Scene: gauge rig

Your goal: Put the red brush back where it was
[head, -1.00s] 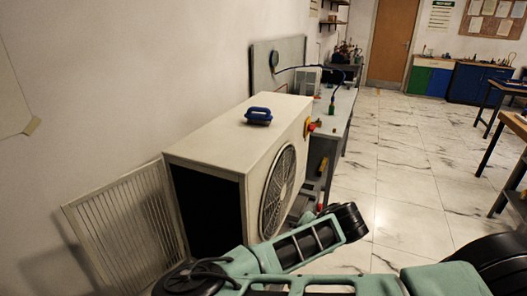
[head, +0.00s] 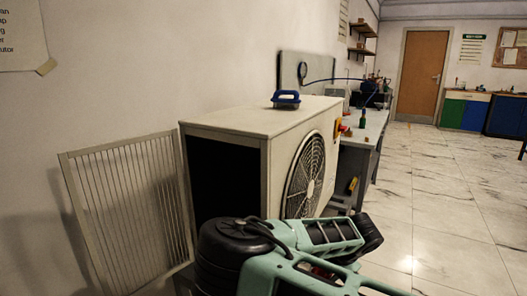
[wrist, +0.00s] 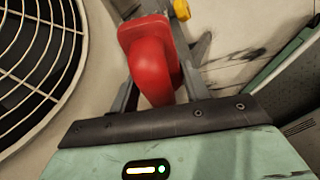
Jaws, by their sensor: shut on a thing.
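The red brush (wrist: 150,58) is between the two grey fingers of my gripper (wrist: 154,45) in the wrist view. The fingers are shut on it, and its far end is partly hidden. The round fan grille (wrist: 40,60) of the outdoor unit is to its left. In the head view my arm is in front of the outdoor unit (head: 260,122), low in the picture, and the gripper's fingers cannot be made out.
A slatted panel (head: 120,215) leans on the wall left of the unit, whose left end is open and dark. A workbench (head: 368,137) with a green bottle (head: 362,120) stands behind it. A yellow part (wrist: 181,10) is close beyond the brush. Floor at right is clear.

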